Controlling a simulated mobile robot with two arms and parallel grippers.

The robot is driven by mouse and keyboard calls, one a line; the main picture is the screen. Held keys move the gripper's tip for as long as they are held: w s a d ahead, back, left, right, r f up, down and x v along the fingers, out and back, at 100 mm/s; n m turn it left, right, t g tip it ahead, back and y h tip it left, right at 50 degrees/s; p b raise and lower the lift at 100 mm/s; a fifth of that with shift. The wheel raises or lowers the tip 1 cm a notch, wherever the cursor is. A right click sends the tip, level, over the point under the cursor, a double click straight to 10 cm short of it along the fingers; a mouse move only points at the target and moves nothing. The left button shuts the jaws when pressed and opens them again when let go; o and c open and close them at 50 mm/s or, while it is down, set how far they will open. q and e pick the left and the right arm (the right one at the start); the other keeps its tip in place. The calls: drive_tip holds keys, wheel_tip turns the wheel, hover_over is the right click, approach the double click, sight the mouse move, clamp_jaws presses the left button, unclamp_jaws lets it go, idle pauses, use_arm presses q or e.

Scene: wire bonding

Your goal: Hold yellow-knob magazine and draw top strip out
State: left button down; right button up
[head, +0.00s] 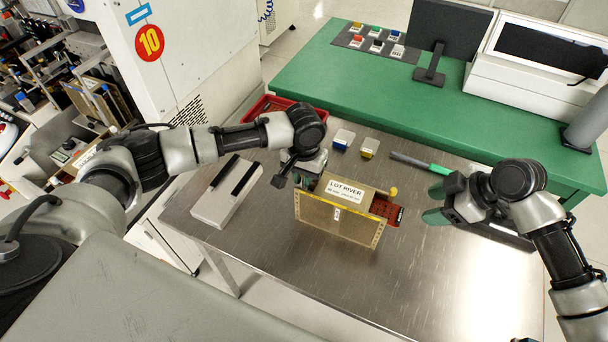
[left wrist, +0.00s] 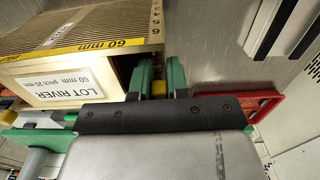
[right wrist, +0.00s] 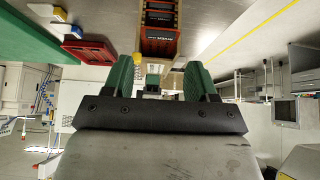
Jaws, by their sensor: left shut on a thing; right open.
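The tan magazine (head: 318,216), labelled LOT RIVER, stands on the steel table; its label side also shows in the left wrist view (left wrist: 100,78). A yellow knob (head: 393,191) is at its right end. A red strip with dark patches (head: 385,209) sticks out of that end; it shows at the top of the right wrist view (right wrist: 160,20). My left gripper (head: 300,178) is at the magazine's left end, its green fingers (left wrist: 160,80) shut on a small yellow part there. My right gripper (head: 436,203) is open and empty, apart from the strip, facing that end.
A grey block with black bars (head: 228,190) lies left of the magazine. Small boxes (head: 343,139) and a green-and-grey tool (head: 420,163) lie behind it. A red bin (head: 262,108) is at the far left edge. The table front is clear.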

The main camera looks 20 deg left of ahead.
drive_tip(key=x, duration=0.7)
drive_tip(key=shift+a+f, duration=0.25)
drive_tip(key=c, duration=0.6)
drive_tip(key=shift+d, duration=1.4)
drive_tip(key=shift+c, duration=0.2)
drive_tip(key=shift+d, duration=0.15)
drive_tip(key=shift+d, duration=1.25)
drive_tip(key=shift+d, duration=0.1)
drive_tip(key=shift+s+d, duration=0.1)
drive_tip(key=shift+d, duration=1.2)
drive_tip(key=shift+d, duration=0.15)
